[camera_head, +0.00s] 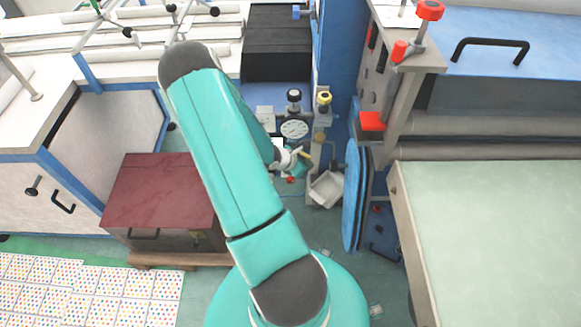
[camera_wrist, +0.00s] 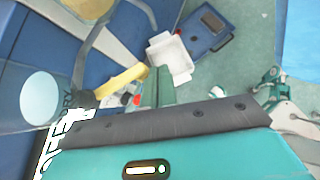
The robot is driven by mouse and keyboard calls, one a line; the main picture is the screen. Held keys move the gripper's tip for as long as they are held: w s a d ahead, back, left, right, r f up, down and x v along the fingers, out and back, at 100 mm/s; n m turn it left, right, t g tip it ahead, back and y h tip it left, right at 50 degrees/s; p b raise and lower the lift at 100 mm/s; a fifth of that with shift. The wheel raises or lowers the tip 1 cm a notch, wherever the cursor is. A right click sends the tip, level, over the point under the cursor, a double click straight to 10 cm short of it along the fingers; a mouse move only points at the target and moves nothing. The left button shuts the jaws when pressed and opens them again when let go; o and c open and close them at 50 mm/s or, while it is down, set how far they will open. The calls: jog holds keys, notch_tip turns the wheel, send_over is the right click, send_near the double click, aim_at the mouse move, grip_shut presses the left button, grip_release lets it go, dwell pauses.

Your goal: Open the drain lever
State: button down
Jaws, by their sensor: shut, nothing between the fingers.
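A yellow lever handle (camera_wrist: 122,80), which I take to be the drain lever, slants across the middle of the wrist view, beside a blue machine panel. In the head view the yellow lever (camera_head: 304,154) is small and partly hidden by my arm's end. My gripper (camera_head: 292,166) is shut and empty, close to the lever at the machine's lower front. I cannot tell whether it touches the lever. A small red part (camera_wrist: 127,99) shows just below the lever in the wrist view.
A white tray (camera_head: 326,189) sits below and right of the lever. A round gauge (camera_head: 294,129) and black and yellow knobs are above it. A blue disc-shaped cover (camera_head: 352,195) stands close on the right. A dark red box (camera_head: 160,190) is on the left.

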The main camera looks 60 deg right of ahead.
jog(key=shift+w, duration=0.1)
jog(key=w+a+r, duration=0.1)
jog(key=a+r, duration=0.6)
jog(key=a, duration=0.4)
jog(key=shift+w+a, duration=0.35)
jog(key=shift+w, duration=0.05)
dwell(0.5)
jog(key=shift+r, duration=0.15)
